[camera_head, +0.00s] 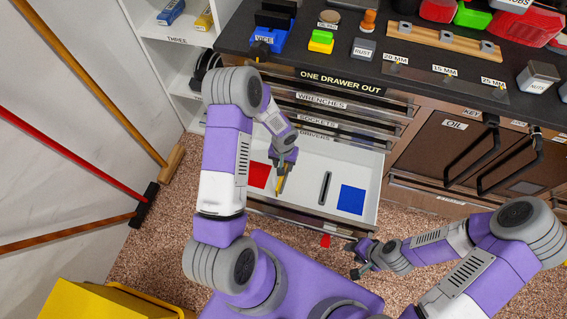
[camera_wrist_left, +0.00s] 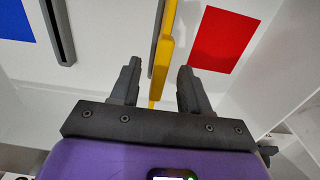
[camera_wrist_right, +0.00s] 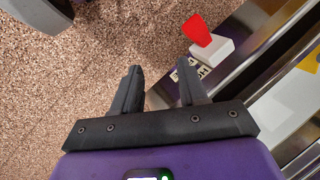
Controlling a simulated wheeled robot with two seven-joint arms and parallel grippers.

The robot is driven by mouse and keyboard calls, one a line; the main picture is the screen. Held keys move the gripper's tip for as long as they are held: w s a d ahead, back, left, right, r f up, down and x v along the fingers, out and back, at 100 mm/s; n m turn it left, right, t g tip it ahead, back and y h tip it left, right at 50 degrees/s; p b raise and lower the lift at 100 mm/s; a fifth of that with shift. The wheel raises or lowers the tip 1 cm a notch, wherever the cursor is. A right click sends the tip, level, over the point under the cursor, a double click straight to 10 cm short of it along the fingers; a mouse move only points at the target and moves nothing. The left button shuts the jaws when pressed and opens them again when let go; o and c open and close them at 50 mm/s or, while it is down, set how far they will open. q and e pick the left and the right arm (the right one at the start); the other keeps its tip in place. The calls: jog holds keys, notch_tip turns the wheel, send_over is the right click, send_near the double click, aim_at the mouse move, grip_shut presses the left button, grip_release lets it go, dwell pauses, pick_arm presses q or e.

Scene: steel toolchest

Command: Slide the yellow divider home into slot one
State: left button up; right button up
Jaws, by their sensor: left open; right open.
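The yellow divider (camera_head: 279,186) stands in the open white drawer (camera_head: 300,158), between the red square (camera_head: 258,175) and a dark slot (camera_head: 324,188). In the left wrist view the divider (camera_wrist_left: 164,45) runs alongside a grey slot strip (camera_wrist_left: 156,38); I cannot tell how deep it sits. My left gripper (camera_head: 285,163) is over the drawer at the divider. Its open fingers (camera_wrist_left: 157,85) are either side of the divider's near end, with gaps showing. My right gripper (camera_head: 355,258) is open and empty, outside the drawer's front, above the floor.
A blue square (camera_head: 352,199) lies on the drawer floor at right. A red tab (camera_wrist_right: 197,30) on a white block sticks out at the drawer front, near my right gripper. Closed drawers and the loaded worktop (camera_head: 330,62) are behind. Brooms lean at left.

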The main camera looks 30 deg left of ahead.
pick_arm(q)
notch_tip(320, 180, up, 8)
jog(key=p, duration=0.3)
jog(key=shift+f, duration=0.15)
dwell(0.8)
jog(key=s+d+h+p, duration=0.1)
jog(key=s+d+p, duration=0.1)
jog(key=s+d, duration=0.3)
jog(key=s+d+h+p, duration=0.1)
jog(key=s+d, duration=0.4)
jog(key=s+d+h+p, duration=0.2)
jog(key=s+d, duration=0.3)
jog(key=d, duration=0.1)
jog(key=shift+s+f+t+p, duration=0.3)
jog(key=shift+s+f+p, duration=0.05)
jog(key=shift+f, duration=0.05)
